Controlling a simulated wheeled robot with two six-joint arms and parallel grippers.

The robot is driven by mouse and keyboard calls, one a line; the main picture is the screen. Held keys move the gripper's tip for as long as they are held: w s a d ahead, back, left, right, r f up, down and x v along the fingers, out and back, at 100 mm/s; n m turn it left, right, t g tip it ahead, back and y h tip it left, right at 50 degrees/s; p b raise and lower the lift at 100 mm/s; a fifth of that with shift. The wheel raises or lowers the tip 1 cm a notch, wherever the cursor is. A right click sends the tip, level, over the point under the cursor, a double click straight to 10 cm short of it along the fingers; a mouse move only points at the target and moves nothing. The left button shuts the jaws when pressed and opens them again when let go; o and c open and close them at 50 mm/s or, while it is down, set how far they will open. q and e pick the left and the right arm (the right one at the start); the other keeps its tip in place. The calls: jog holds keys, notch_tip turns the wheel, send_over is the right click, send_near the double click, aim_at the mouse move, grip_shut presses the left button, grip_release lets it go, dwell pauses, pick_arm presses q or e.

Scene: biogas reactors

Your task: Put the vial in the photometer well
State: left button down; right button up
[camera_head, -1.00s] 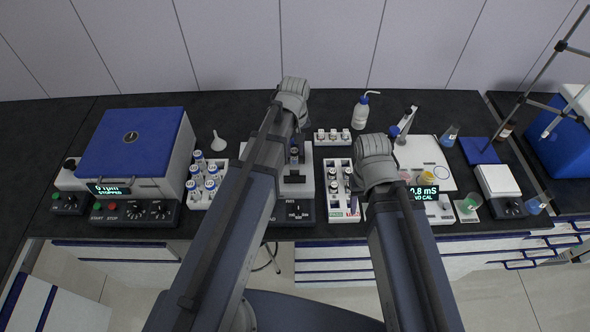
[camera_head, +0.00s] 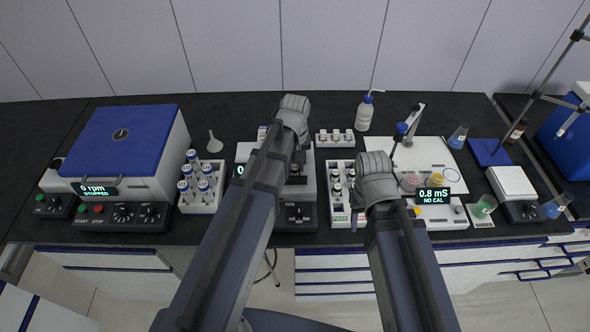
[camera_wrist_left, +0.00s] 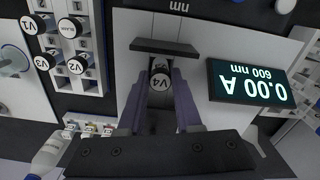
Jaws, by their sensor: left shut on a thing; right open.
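My left gripper (camera_wrist_left: 160,90) is shut on a vial (camera_wrist_left: 160,76), whose round, light, lettered cap shows between the purple fingers in the left wrist view. It is over the photometer (camera_wrist_left: 140,22), beside a dark upright plate. The photometer display (camera_wrist_left: 250,84) reads 0.00 A, 600 nm. The well is hidden under the vial and fingers, so I cannot tell whether the vial is inside it. In the head view my left arm covers much of the photometer (camera_head: 301,216). My right gripper (camera_head: 354,214) is open beside the vial rack (camera_head: 340,222), mostly hidden behind its own wrist.
The centrifuge (camera_head: 125,150) and a rack of blue-capped tubes (camera_head: 201,205) stand left. A small vial rack (camera_head: 335,141) and wash bottle (camera_head: 364,112) stand behind. The conductivity meter (camera_head: 440,212), beakers and a balance (camera_head: 513,184) occupy the right.

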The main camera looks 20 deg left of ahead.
aim_at(295, 168)
pick_arm(q)
jog(key=shift+r, duration=0.1)
jog(key=shift+f, duration=0.3)
jog(key=c, duration=0.6)
grip_release()
jog(key=shift+r, duration=0.1)
notch_tip(295, 168, up, 12)
jog(key=r+p, duration=0.1)
jog(key=p, duration=1.1)
jog(key=s+d+m+y, duration=0.1)
jog(key=s+d+m, duration=0.8)
jog(key=s, duration=0.5)
jog(key=shift+d+f+m, duration=0.25)
jog(key=shift+d+m, duration=0.05)
jog(key=shift+d, duration=0.4)
jog(key=shift+s, duration=0.1)
